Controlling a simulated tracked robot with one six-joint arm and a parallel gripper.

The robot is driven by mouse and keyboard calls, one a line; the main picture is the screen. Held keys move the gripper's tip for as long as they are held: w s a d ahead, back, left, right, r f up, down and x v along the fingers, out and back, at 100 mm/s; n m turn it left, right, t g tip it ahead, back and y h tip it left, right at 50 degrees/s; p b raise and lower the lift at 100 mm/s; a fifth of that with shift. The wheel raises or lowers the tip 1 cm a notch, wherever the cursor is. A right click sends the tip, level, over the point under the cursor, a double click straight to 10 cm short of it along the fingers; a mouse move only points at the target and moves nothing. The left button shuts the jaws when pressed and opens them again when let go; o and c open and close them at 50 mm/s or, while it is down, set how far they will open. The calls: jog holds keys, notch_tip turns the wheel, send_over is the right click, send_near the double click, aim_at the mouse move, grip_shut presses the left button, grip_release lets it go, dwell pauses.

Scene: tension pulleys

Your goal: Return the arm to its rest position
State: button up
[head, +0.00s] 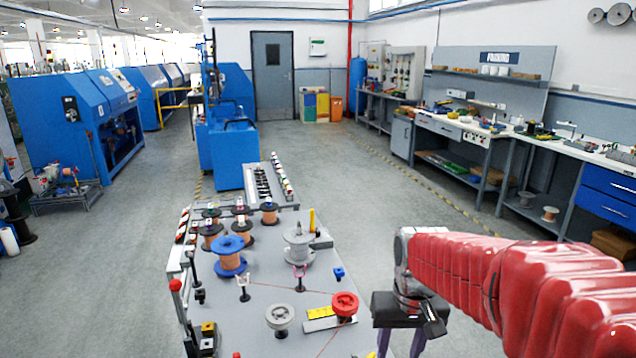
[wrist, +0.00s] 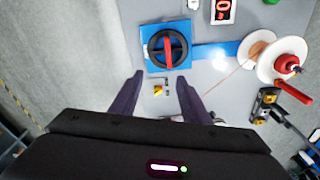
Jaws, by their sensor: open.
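My arm, in a red ribbed cover, reaches in from the right of the head view. My gripper (head: 401,345) points down at the right edge of the grey machine table (head: 262,290), its dark purple fingers cut off by the picture's lower edge. In the wrist view my gripper (wrist: 160,85) is open, with its two fingers apart and nothing held. A small yellow and metal part (wrist: 158,90) shows below, between the fingers. A black round handwheel with a red bar (wrist: 166,48) on a blue plate lies just beyond the fingertips.
The table carries a blue spool (head: 229,252), a grey pulley (head: 280,317), a red pulley (head: 345,304) and a red-knobbed lever (head: 177,288). A white-flanged spool (wrist: 279,58) is right in the wrist view. A workbench (head: 560,150) runs along the right; open floor lies between.

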jog(key=s+r+t, duration=0.2)
jog(key=s+r, duration=0.1)
jog(key=s, duration=0.4)
jog(key=s+r+t, duration=0.2)
jog(key=s+r, duration=0.1)
jog(key=s, duration=0.5)
jog(key=shift+s+r+t, duration=0.2)
jog(key=shift+r+t, duration=0.1)
jog(key=shift+c, duration=0.2)
dwell(1.2)
